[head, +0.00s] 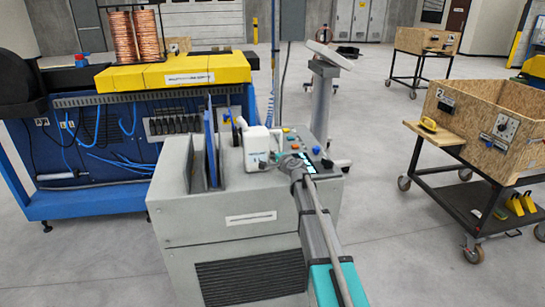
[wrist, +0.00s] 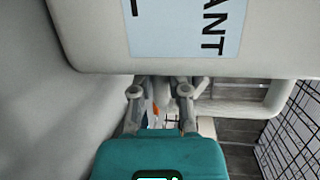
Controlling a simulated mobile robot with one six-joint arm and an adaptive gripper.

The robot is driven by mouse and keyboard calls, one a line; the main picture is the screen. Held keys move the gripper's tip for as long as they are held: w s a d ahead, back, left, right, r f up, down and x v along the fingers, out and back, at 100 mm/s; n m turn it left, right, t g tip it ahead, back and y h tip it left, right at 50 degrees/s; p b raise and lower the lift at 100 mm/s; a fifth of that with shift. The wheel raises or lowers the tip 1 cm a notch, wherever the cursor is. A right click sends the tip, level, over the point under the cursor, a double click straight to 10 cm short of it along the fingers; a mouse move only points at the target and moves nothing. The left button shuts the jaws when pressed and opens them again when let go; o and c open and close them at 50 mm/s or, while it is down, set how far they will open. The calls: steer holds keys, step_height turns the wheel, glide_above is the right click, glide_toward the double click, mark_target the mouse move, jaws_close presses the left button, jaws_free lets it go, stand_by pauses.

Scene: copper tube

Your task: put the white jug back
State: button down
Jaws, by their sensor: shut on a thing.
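The white jug (head: 262,146) shows upright over the top of the grey console in the head view; I cannot tell whether it touches the surface. In the wrist view the jug (wrist: 90,45) fills the upper part, with a pale blue label ending in "ANT". Its handle (wrist: 245,106) loops below the body. My gripper (head: 288,162) reaches the jug from the right front. In the wrist view my gripper (wrist: 160,92) has its fingers at the handle side, shut on the jug. The exact contact is partly hidden by the fingers and the jug body.
The grey console (head: 240,222) has buttons on top and an upright blue panel (head: 211,150) left of the jug. A blue machine (head: 100,150) with a yellow beam (head: 160,75) stands behind left. A wooden box cart (head: 500,125) is at right. Open floor lies between.

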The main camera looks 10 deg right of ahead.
steer(key=c, duration=0.6)
jaws_free()
steer(key=shift+r, duration=0.1)
steer(key=shift+r, duration=0.1)
steer(key=p+v, duration=0.2)
steer(key=v, duration=1)
steer(key=s+a+f+n+g+y, duration=0.1)
steer(key=s+a+f+n+g, duration=0.75)
steer(key=s, duration=0.45)
steer(key=s+f+n+g+h, duration=0.2)
steer(key=s, duration=0.4)
steer(key=s+d+f+n+g+h, duration=0.1)
steer(key=s+f+n+g+h, duration=0.1)
steer(key=s, duration=0.4)
steer(key=s+d+f+n+g+h, duration=0.1)
steer(key=s+f+n+g, duration=0.2)
steer(key=s, duration=0.3)
steer(key=shift+s+f+h, duration=0.1)
steer(key=shift+s+h, duration=0.2)
steer(key=shift+h, duration=0.1)
